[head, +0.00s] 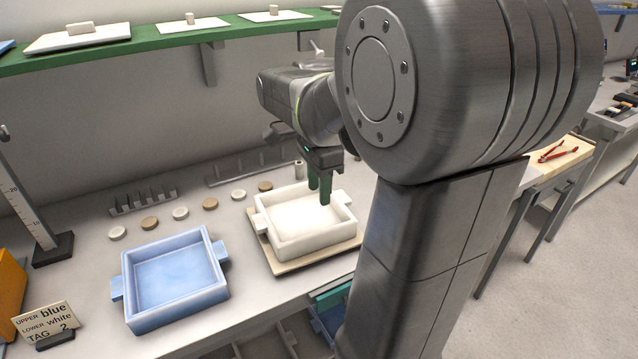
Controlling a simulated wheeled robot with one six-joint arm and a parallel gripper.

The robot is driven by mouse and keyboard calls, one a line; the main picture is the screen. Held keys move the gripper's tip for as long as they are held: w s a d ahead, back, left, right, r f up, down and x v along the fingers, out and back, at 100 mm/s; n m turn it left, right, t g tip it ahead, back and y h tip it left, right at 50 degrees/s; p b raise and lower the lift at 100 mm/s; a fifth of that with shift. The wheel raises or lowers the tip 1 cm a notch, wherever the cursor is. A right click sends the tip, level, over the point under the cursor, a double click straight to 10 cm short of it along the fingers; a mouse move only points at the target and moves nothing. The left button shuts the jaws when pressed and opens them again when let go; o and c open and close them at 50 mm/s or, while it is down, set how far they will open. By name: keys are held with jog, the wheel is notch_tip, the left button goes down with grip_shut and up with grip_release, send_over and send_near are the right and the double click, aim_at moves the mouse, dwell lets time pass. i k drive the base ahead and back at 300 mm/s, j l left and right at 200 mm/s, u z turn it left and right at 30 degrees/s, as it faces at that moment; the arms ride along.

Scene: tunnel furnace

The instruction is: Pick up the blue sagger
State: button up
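The blue sagger (172,277) is a shallow square tray with a side handle at left and right. It stands on the bench at the front left, empty, with nothing touching it. The white sagger (287,250) stands to its right on a flat tan board (318,258). My gripper (319,195) points down at the back wall of the white sagger, well right of and behind the blue one. Its two green fingers are apart with a gap between them. Whether they touch the white sagger cannot be told.
A card (45,321) reading "upper blue, lower white, tag 2" stands at the front left. A green shelf (140,47) hangs above. Red pliers (556,153) lie on the right bench.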

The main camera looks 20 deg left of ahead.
aim_at(165, 280)
jog(key=u, duration=1.65)
